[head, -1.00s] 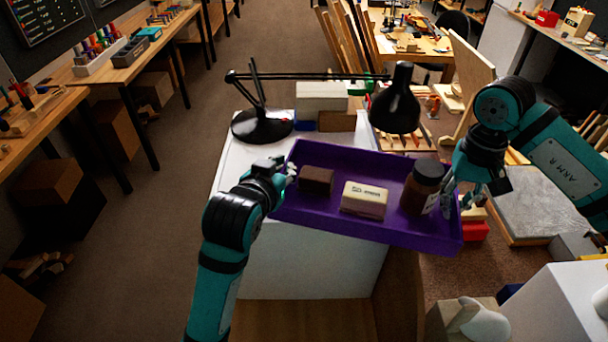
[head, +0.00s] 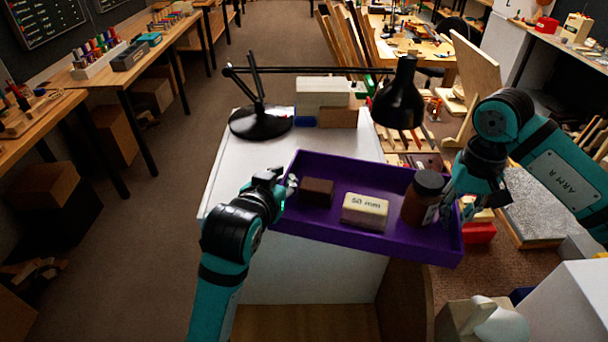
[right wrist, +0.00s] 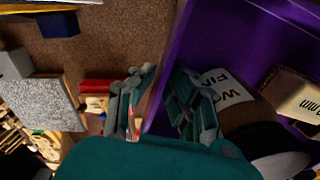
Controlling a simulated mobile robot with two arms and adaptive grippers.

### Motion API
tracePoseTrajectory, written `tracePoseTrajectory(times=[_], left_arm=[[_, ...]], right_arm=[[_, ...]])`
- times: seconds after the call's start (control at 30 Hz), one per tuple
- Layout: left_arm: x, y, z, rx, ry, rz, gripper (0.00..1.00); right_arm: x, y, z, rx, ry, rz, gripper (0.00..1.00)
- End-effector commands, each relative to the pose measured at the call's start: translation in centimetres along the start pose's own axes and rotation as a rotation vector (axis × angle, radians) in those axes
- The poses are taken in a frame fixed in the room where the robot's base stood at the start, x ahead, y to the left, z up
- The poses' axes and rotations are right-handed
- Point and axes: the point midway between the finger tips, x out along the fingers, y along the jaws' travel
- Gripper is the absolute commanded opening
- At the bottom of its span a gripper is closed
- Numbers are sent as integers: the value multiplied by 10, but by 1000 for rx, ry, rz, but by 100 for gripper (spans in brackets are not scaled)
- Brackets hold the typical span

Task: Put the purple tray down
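The purple tray (head: 350,237) is held between my two grippers, over the front right part of the white bench top (head: 240,170), tilted a little down to the right in the picture. Whether it touches anything below is hidden. In it are a brown block (head: 317,191), a cream block marked 50 mm (head: 365,211) and a dark-lidded brown jar (head: 421,198), all upright. My left gripper (head: 287,188) is shut on the tray's left end. My right gripper (head: 452,207) is shut on its right end; in the right wrist view its fingers (right wrist: 155,108) straddle the tray wall.
A black desk lamp (head: 398,104) stands behind the tray, its arm reaching across. White and brown boxes (head: 338,117) stand at the back of the bench top. A red block (head: 480,233) and a grey slab (head: 540,213) lie right of the tray. The top's left part is bare.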

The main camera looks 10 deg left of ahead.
Motion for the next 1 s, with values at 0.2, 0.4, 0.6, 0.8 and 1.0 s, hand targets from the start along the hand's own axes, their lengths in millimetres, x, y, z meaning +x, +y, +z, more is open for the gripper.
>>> tracePoseTrajectory(times=[0.2,0.4,0.6,0.8,1.0], left_arm=[[-1,0,-2,0,1,0,30],[-1,0,-2,0,1,0,30],[-1,0,-2,0,0,0,30],[0,0,-1,0,0,0,30],[0,0,-1,0,0,0,30]], right_arm=[[-2,0,0,0,1,0,30],[-4,0,0,0,2,-1,30],[-32,0,-1,0,6,-1,30],[-76,0,-1,0,6,-1,30],[-109,0,0,0,5,0,30]])
